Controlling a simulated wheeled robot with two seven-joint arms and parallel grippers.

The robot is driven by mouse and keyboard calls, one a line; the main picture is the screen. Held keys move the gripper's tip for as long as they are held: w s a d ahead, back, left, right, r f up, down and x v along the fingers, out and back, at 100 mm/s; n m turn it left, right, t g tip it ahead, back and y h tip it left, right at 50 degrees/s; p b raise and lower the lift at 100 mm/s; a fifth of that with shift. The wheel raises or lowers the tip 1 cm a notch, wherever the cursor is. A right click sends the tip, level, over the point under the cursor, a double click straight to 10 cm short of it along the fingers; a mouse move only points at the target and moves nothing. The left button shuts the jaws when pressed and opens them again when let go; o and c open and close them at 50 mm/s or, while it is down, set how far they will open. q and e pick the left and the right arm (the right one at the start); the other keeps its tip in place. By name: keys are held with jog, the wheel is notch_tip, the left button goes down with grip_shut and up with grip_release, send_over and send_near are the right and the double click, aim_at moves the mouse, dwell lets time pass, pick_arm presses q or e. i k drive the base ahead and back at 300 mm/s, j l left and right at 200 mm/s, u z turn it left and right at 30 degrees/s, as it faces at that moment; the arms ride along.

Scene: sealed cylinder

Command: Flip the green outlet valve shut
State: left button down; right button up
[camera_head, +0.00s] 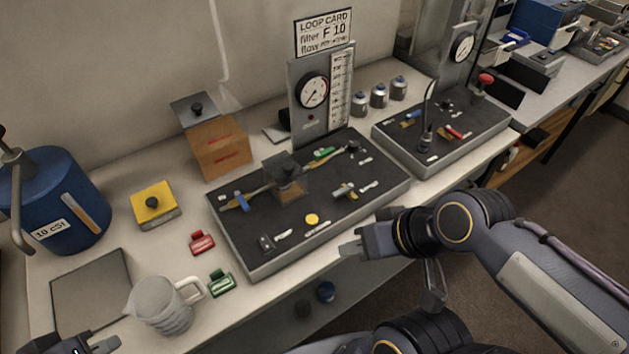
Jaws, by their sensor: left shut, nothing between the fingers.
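The green outlet valve handle (324,153) is on the black-topped loop board (350,222), near its back edge below the gauge panel. It lies roughly along the brass pipe line; its exact angle is too small to read. My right gripper (350,249) is in front of the board's front right edge, apart from the valve; its finger gap cannot be made out. My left gripper (106,344) shows only partly at the bottom left corner, shut and empty, far from the valve.
The board also carries a blue handle (241,201), a clear-sided block (285,178) and a yellow button (312,219). Red (202,243) and green (221,283) tags, a jug (162,306) and a blue drum (58,200) stand left. A second board (440,135) is right.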

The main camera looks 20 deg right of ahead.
aim_at(317, 155)
jog(key=l, duration=0.4)
jog(key=i+l+z, duration=0.1)
jog(key=l, duration=0.3)
jog(key=i+l, duration=0.1)
jog(key=l, duration=0.3)
jog(key=j+u, duration=0.1)
jog(key=u, duration=0.8)
